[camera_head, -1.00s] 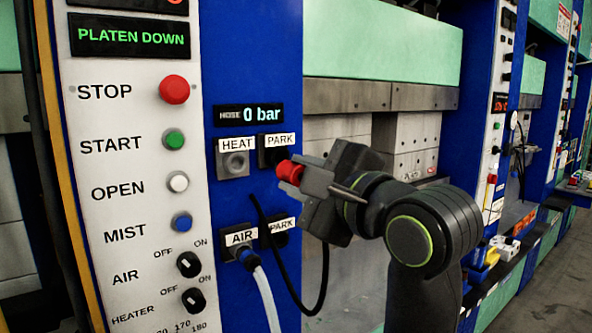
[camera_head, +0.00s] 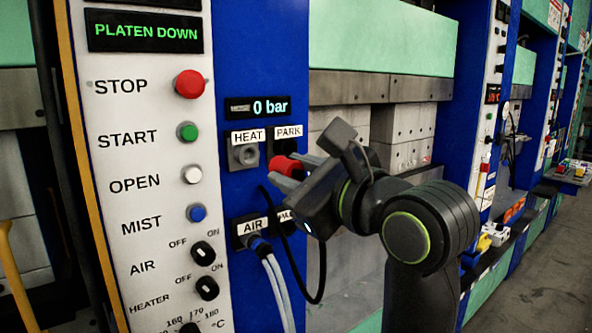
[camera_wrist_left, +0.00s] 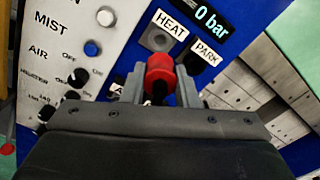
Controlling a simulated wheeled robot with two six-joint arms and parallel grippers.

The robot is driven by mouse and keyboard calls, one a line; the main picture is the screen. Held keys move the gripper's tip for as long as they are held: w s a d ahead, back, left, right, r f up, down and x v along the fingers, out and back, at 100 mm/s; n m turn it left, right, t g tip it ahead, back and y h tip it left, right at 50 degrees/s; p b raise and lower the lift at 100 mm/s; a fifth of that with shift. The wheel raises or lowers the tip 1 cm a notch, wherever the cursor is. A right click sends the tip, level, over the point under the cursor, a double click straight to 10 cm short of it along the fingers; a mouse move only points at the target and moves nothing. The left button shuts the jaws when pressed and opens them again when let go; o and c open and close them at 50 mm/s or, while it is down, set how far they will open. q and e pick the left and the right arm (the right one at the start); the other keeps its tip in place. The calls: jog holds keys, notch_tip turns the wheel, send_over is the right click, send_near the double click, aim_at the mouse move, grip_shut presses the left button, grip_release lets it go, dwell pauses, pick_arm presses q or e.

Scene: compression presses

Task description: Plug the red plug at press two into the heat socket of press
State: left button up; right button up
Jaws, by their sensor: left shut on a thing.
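The red plug (camera_head: 284,166) is held in my left gripper (camera_head: 290,172), whose fingers are shut on it. It sits just right of and slightly below the grey heat socket (camera_head: 246,154) under the HEAT label, in front of the lower part of the PARK socket (camera_head: 288,146). In the left wrist view the red plug (camera_wrist_left: 160,72) stands between the fingers, below the empty heat socket (camera_wrist_left: 158,40). The gap between plug and panel is hard to judge. My right gripper is not in view.
The AIR socket (camera_head: 254,240) below holds a connector with a pale hose (camera_head: 277,285). A black cable (camera_head: 318,265) loops beneath my gripper. Left is the white control panel (camera_head: 150,200) with buttons and knobs. More presses stand at the right.

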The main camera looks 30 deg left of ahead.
aim_at(269, 162)
pick_arm(q)
jog(key=p+x, duration=0.1)
jog(key=x, duration=0.1)
jog(key=p+x, duration=0.1)
jog(key=x, duration=0.1)
jog(key=shift+r+p, duration=0.2)
jog(key=shift+p, duration=0.15)
jog(key=shift+w+a+f+p, duration=0.1)
jog(key=shift+a+p, duration=0.1)
jog(key=shift+a, duration=0.15)
jog(key=shift+w+a+f+p, duration=0.1)
jog(key=shift+w+a+p, duration=0.05)
jog(key=shift+a, duration=0.2)
jog(key=shift+w+a+r, duration=0.1)
jog(key=shift+a, duration=0.05)
dwell(1.0)
jog(key=shift+a+p, duration=0.15)
jog(key=shift+p, duration=0.15)
jog(key=shift+w+a, duration=0.15)
jog(key=shift+a, duration=0.15)
jog(key=shift+p+x, duration=0.75)
